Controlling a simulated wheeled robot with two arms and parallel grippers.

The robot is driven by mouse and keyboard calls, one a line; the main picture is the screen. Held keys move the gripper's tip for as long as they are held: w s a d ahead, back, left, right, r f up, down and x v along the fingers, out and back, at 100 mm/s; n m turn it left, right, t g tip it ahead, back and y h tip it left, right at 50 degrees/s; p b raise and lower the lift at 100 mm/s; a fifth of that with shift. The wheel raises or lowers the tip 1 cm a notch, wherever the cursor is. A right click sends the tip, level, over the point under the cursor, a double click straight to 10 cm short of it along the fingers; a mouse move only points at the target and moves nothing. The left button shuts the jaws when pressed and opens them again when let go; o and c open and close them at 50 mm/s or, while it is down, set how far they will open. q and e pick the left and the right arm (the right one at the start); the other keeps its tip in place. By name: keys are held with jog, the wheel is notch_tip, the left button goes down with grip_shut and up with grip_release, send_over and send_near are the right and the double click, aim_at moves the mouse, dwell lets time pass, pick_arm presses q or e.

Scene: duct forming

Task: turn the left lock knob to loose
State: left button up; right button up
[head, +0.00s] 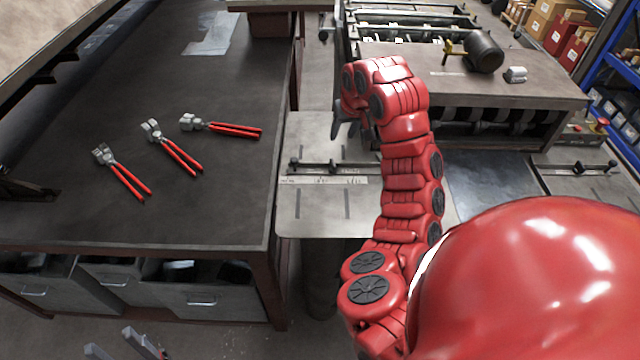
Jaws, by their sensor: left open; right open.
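A thin dark bar (345,167) with small dark knobs lies across the grey feed plate (315,215) in the middle of the head view. The small dark knob at its left end (295,163) looks like the left lock knob; its setting is too small to read. My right gripper (346,128) is open and empty, hanging above the far part of the plate, beyond and to the right of that knob and apart from it. My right arm hides part of the bar. My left gripper (118,346) is open at the bottom left edge, low beside the bench, far from the knob.
A dark workbench (230,90) fills the left, with several red-handled pliers (180,155) on it and drawers (205,300) below. A blue shelf (620,75) is far right.

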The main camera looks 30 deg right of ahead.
jog(key=b, duration=0.6)
send_near(334, 162)
jog(key=shift+n, duration=0.3)
jog(key=p+x, duration=0.2)
jog(key=x, duration=0.6)
jog(key=shift+a+f, duration=0.1)
jog(key=shift+f, duration=0.2)
grip_shut()
